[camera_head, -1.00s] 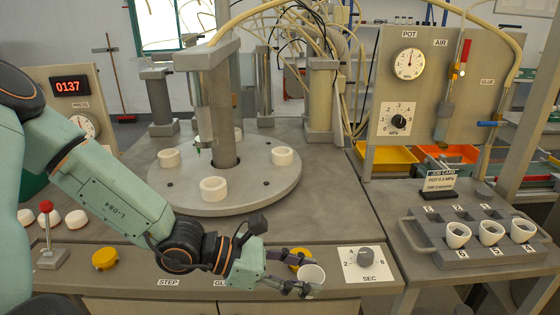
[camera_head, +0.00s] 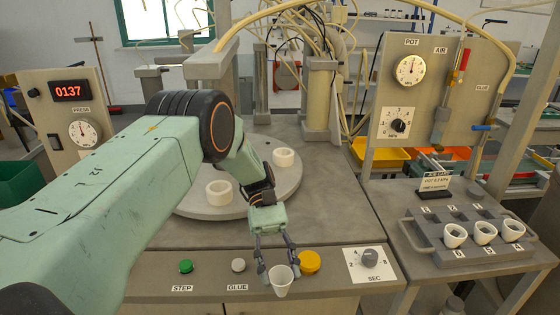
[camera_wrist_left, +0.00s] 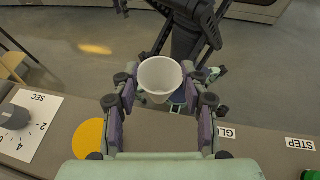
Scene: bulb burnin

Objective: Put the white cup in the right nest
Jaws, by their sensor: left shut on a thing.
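The white cup (camera_head: 282,284) is upright between the fingers of my left gripper (camera_head: 280,270), in front of the console's front edge. The wrist view also shows the cup (camera_wrist_left: 160,76), open and empty inside, with my left gripper (camera_wrist_left: 160,98) shut on it from both sides. The round turntable (camera_head: 252,205) behind carries white ring-shaped nests: a right one (camera_head: 284,157) and a front one (camera_head: 219,192), both looking empty. My arm hides the turntable's left and back parts. My right gripper is not in view.
A yellow button (camera_head: 309,262) is close to the right of the cup; green (camera_head: 186,266) and white (camera_head: 238,265) buttons are to the left. A SEC dial (camera_head: 369,258) is further right. A grey tray (camera_head: 470,262) holds several white cups. A column stands over the turntable.

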